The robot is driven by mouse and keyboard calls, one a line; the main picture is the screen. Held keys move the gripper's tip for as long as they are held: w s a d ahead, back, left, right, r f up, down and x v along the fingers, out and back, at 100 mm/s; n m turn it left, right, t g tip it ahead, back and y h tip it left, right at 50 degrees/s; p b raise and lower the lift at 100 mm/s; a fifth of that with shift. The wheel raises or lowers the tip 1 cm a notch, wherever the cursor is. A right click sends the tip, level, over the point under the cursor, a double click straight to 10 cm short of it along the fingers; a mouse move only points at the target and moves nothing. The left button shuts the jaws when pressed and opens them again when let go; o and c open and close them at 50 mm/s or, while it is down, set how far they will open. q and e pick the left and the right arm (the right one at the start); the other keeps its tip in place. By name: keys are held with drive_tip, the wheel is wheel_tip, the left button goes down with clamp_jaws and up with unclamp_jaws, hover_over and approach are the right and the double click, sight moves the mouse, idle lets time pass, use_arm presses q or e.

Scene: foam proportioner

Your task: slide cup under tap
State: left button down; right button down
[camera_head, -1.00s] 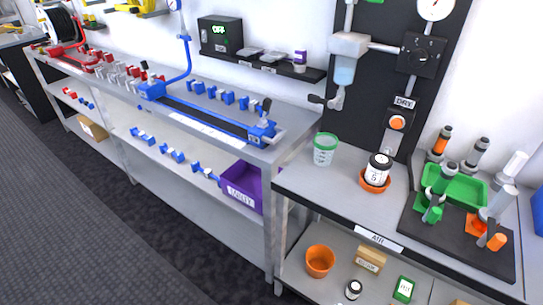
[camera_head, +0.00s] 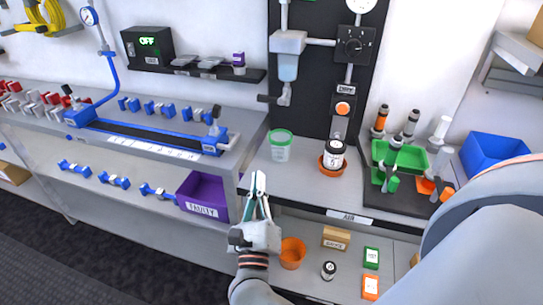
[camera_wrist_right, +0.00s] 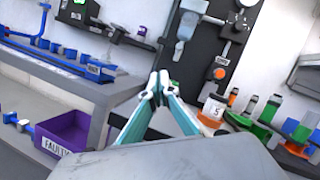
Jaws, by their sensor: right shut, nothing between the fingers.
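A clear cup with a green rim (camera_head: 280,146) stands upright on the right-hand grey bench in the head view. The tap (camera_head: 284,94) hangs on the black panel behind it, under a clear bowl with bluish liquid, and also shows in the right wrist view (camera_wrist_right: 180,50). The cup stands on the bench a little in front of the tap. My right gripper (camera_head: 258,180) is shut and empty, in front of the bench edge, left of and nearer than the cup. It also shows in the right wrist view (camera_wrist_right: 158,82), where its fingers hide most of the cup. My left gripper is not in view.
A white labelled jar (camera_head: 333,153) sits in an orange dish to the cup's right. A green tray (camera_head: 400,158) with bottles stands further right. A purple FAULTY bin (camera_head: 203,196) is at the lower left. An orange cup (camera_head: 292,253) is on the lower shelf.

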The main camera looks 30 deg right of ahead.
wheel_tip(320, 180, down, 4)
drive_tip(key=d+m+g, duration=0.2)
drive_tip(key=m+g, duration=0.3)
drive_tip(key=m, duration=0.4)
drive_tip(key=h+p, duration=0.1)
drive_tip(key=p, duration=0.1)
approach(278, 150)
drive_tip(key=x, duration=0.7)
drive_tip(key=shift+r, duration=0.1)
